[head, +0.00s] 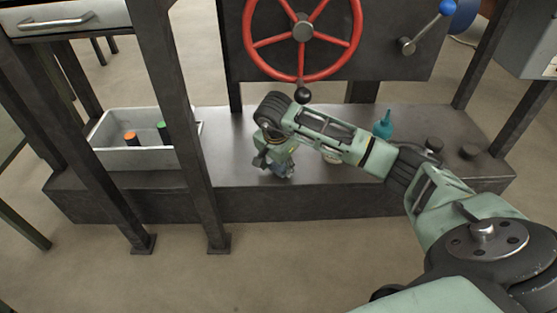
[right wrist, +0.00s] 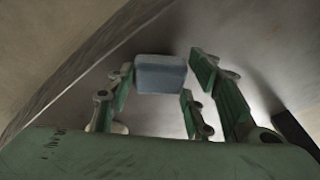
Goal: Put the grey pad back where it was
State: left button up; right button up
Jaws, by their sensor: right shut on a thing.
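My right gripper (head: 277,168) is low over the front middle of the metal bench top (head: 232,140). In the right wrist view its green fingers (right wrist: 162,88) are shut on the grey pad (right wrist: 160,73), a small blue-grey block with rounded edges. The pad sits between the fingertips, with the bench surface behind it. In the head view the gripper mostly hides the pad, and I cannot tell whether it touches the bench. My left gripper is not in view.
A light grey tray (head: 131,159) with orange-topped (head: 130,138) and green-topped (head: 162,130) items stands left, behind dark posts (head: 176,110). A red handwheel (head: 302,27) is above the bench. A teal bottle (head: 383,127) and dark round pieces (head: 470,152) stand right. Bench left of my gripper is clear.

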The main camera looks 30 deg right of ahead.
jog(key=shift+w+d+b, duration=0.35)
jog(key=shift+w+b, duration=0.05)
jog(key=shift+w, duration=0.25)
jog(key=w+b, duration=0.1)
jog(key=w+d+b, duration=0.1)
jog(key=w+b, duration=0.1)
jog(key=shift+d+f, duration=0.35)
jog(key=shift+d, duration=0.05)
jog(key=shift+b, duration=0.3)
jog(key=shift+r, duration=0.1)
jog(key=o, duration=0.9)
